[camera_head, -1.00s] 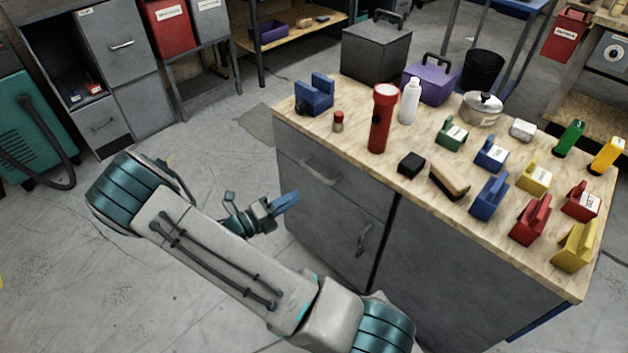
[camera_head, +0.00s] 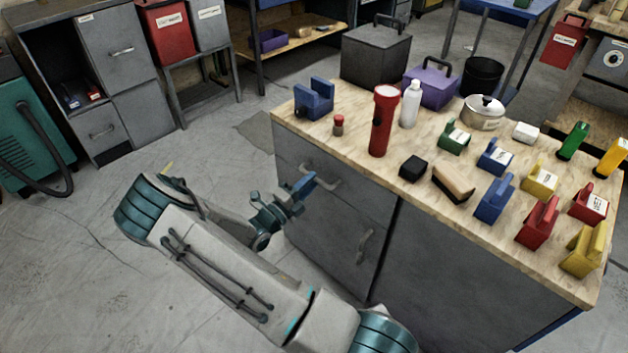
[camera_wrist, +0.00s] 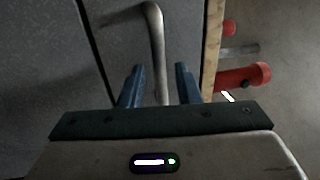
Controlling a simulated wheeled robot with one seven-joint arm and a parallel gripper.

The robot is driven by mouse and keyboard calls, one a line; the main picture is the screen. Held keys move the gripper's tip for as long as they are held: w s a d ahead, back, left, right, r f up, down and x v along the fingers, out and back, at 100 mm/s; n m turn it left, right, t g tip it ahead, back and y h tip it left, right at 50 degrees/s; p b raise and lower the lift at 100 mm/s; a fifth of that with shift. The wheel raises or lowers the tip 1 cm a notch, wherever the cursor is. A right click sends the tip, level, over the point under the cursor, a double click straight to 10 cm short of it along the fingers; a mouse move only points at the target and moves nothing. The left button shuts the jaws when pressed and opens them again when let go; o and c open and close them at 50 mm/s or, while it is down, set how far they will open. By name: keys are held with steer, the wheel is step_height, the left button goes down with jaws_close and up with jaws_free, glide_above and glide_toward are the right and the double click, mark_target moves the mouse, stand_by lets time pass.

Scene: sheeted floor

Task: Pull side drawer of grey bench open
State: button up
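The grey bench (camera_head: 330,230) has a wooden top. On its side is a drawer (camera_head: 350,195) near the top, shut flush with the bench front, with a metal bar handle (camera_head: 328,185). My gripper (camera_head: 303,186) is at the left end of this handle in the head view and partly covers it. In the wrist view the bar handle (camera_wrist: 156,45) runs between the two blue fingers of my gripper (camera_wrist: 159,76), with a gap on both sides. The fingers are open. Whether the fingertips touch the drawer front is hard to tell.
A lower door with its own handle (camera_head: 365,245) is under the drawer. The bench top holds a red flashlight (camera_head: 382,120), a white bottle (camera_head: 410,104), a blue block (camera_head: 314,98) and several other items. Bare floor (camera_head: 90,250) lies left of the bench.

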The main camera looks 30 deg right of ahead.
steer(key=shift+x, duration=1.2)
jaws_close()
steer(key=shift+a, duration=0.15)
